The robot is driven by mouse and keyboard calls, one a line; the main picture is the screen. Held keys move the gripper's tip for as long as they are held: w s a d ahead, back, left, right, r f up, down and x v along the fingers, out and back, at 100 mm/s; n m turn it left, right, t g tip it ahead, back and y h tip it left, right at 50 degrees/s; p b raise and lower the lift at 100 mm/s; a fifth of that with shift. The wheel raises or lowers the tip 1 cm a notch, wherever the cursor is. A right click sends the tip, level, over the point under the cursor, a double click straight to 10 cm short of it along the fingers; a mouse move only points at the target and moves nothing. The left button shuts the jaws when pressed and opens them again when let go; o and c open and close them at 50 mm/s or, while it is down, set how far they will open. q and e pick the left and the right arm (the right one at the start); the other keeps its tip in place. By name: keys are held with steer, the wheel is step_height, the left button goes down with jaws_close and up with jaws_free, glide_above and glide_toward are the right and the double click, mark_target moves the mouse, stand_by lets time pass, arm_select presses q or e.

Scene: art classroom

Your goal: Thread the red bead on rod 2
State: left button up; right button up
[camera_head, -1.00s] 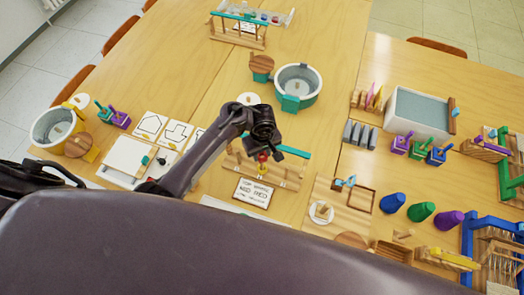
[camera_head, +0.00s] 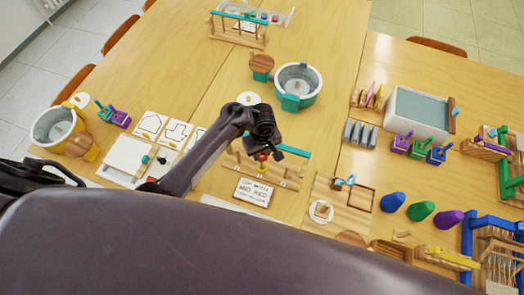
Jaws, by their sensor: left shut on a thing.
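The wooden rod stand (camera_head: 292,184) with a teal top bar is at the middle of the table in the head view, behind a sign (camera_head: 253,192) with "MID RED" readable on it. My left gripper (camera_head: 263,149) reaches over the stand from the left, pointing down. It is shut on the small red bead (camera_head: 262,157), which shows just below it in front of the stand. The arm and gripper hide part of the stand. I cannot tell which rod the bead is at or whether it is around one. My right gripper is not in view.
A teal-trimmed round tub (camera_head: 314,84) stands behind the stand. A wooden tray (camera_head: 335,217) is close on its right, and white outline cards (camera_head: 177,134) lie to its left. A similar stand (camera_head: 240,38) is at the far end. Bare table lies between the stand and the tub.

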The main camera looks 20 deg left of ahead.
arm_select(q)
steer(key=shift+f, duration=0.1)
steer(key=shift+f, duration=0.5)
stand_by(0.7)
stand_by(0.5)
steer(key=shift+f, duration=0.45)
stand_by(0.5)
steer(key=o, duration=1)
steer(key=shift+r, duration=0.1)
